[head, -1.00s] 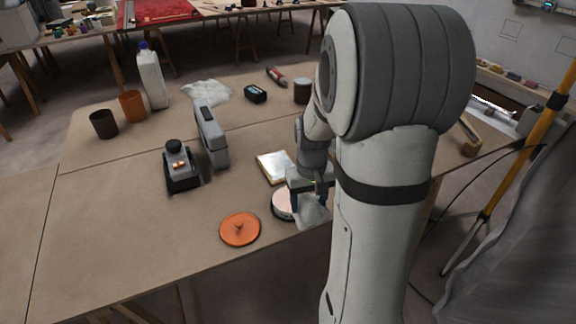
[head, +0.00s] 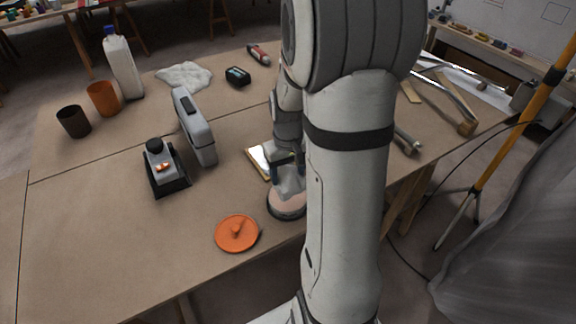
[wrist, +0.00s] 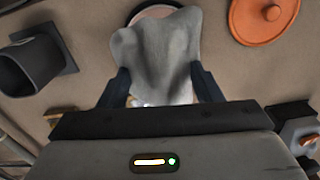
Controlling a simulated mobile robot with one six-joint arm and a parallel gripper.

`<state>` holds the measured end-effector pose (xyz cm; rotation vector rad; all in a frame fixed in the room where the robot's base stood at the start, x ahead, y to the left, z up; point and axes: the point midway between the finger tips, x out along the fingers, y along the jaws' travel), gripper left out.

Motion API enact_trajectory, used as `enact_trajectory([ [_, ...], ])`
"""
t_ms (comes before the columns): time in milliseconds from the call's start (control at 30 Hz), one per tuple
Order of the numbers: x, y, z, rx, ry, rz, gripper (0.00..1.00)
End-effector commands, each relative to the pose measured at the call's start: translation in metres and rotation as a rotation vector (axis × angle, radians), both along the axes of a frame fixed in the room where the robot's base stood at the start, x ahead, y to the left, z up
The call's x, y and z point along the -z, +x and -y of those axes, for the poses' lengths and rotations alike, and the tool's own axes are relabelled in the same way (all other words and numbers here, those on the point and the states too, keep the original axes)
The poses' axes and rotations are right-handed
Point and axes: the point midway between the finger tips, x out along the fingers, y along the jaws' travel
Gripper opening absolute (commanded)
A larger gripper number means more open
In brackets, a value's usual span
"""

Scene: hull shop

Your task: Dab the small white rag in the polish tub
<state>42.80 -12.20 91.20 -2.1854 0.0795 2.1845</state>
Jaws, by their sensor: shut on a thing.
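The small white rag (head: 289,184) hangs from my gripper (head: 287,168), which is shut on it. In the wrist view the rag (wrist: 160,55) is bunched and grey-white between the two dark fingers of my gripper (wrist: 160,84). The polish tub (head: 287,208), round with a pale pink inside, is directly below the rag in the head view. In the wrist view the tub (wrist: 152,9) shows only its far rim and part of its inside, the rest hidden by the rag. I cannot tell whether the rag touches the polish. The orange lid (head: 237,233) lies flat left of the tub.
A pale gold-edged pad (head: 258,160) lies just behind the tub. A grey case (head: 195,128) and a black-based device (head: 164,168) stand to the left. A white bottle (head: 122,62), two cups and a crumpled white cloth (head: 185,76) are farther back. The front left tabletop is clear.

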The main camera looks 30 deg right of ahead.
Motion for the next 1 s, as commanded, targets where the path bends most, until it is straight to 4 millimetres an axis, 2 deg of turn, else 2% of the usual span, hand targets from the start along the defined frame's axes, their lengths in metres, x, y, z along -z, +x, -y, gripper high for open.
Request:
enact_trajectory([
  [33, -0.012, 0.000, -0.001, -0.033, 0.001, -0.005, 0.40],
  [100, -0.013, -0.001, -0.001, -0.088, 0.001, -0.006, 0.40],
  [433, -0.006, -0.002, -0.003, -0.244, 0.000, -0.002, 0.40],
  [667, 0.010, -0.002, -0.003, -0.246, 0.000, -0.001, 0.40],
  [1000, 0.045, -0.002, -0.002, -0.245, 0.000, 0.000, 0.40],
])
